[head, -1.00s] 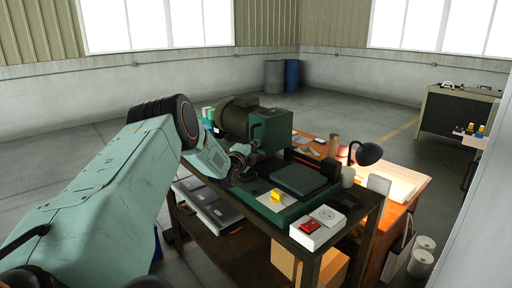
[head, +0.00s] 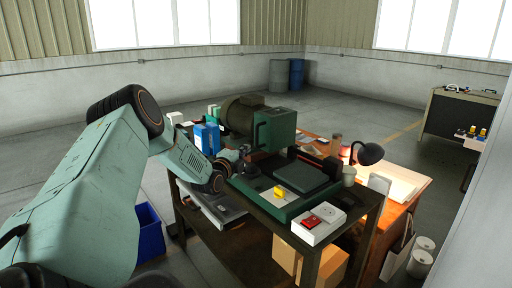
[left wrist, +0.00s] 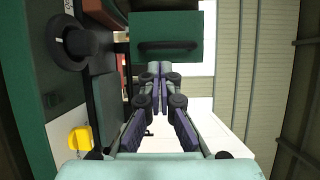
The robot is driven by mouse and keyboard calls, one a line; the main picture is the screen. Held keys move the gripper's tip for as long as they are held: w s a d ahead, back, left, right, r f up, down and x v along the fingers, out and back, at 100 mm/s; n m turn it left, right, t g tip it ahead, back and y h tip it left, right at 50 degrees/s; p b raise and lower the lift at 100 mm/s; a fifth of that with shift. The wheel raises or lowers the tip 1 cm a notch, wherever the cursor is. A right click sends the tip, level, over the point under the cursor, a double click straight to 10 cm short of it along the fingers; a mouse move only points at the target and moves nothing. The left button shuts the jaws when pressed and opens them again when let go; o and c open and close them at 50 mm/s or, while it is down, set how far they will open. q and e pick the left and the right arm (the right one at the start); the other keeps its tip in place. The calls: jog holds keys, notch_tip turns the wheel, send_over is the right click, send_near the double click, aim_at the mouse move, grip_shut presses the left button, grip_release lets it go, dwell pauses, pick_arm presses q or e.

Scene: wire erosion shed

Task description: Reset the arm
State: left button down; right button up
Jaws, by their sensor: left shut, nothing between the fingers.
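My left arm comes in from the left in the head view and bends down to the near left side of the machine bench. My left gripper (left wrist: 160,70) shows in the left wrist view with its fingers together and nothing between them. It points towards the green machine housing (head: 274,130), which fills the upper middle of the wrist view. I cannot tell the gap to the housing. In the head view the fingers are small and dark near the machine. My right gripper is in neither view.
A blue box (head: 207,139) stands behind my wrist. A desk lamp (head: 368,154) stands to the right. Open floor lies behind.

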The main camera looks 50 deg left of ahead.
pick_arm(q)
jog(key=s+d+f+n+g+h+b, duration=0.25)
jog(key=s+d+f+n, duration=0.2)
jog(key=d+f, duration=0.5)
jog(key=s+d+f+n+g+h+b, duration=0.25)
jog(key=d+f+n, duration=0.35)
jog(key=d+f, duration=0.4)
jog(key=s+d+f+n+g+h+b, duration=0.1)
jog(key=s+d+f+n+g+b, duration=0.15)
jog(key=s+d+f+n, duration=0.5)
jog(key=s+d+f+m+g+b, duration=0.2)
jog(key=s+d+f+g+b, duration=0.2)
jog(key=s, duration=0.9)
jog(key=s+d+f+m+g+b, duration=0.1)
jog(key=s+d+f+g+b, duration=0.4)
jog(key=f, duration=1.2)
jog(key=s+d+b, duration=0.4)
jog(key=s+d, duration=0.3)
jog(key=s, duration=0.2)
jog(key=shift+m, duration=0.4)
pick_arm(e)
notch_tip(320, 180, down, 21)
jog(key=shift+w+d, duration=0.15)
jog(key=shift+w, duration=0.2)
